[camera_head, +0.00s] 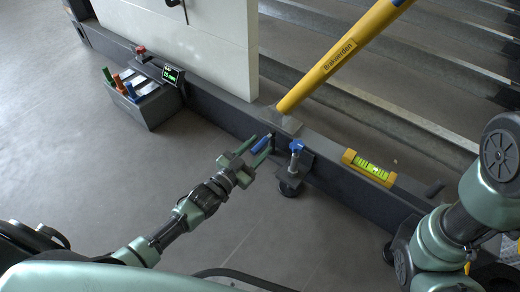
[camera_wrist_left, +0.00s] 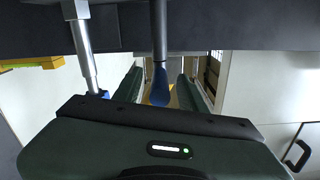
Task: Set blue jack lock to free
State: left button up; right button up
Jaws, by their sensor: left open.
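A blue lever (camera_head: 262,144) sits on the side of the dark frame beam, left of the blue-topped jack (camera_head: 296,147); I take it to be the jack lock. My left gripper (camera_head: 258,150) is open at the lever. In the left wrist view the blue lever (camera_wrist_left: 160,88) hangs on a dark rod between the two green fingers, with a gap visible on each side. The jack's metal rod (camera_wrist_left: 86,52) stands left of the fingers there. My right arm shows at the right of the head view, but its gripper does not.
A yellow level (camera_head: 369,168) lies on the beam right of the jack. A yellow pole (camera_head: 340,57) rises from the beam just behind the lever. A grey tool box (camera_head: 150,105) and a small display (camera_head: 171,74) are at the left. The floor in front is clear.

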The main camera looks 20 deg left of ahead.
pick_arm(q)
jog(key=shift+w+d, duration=0.15)
jog(key=shift+w, duration=0.3)
grip_shut()
dwell(1.1)
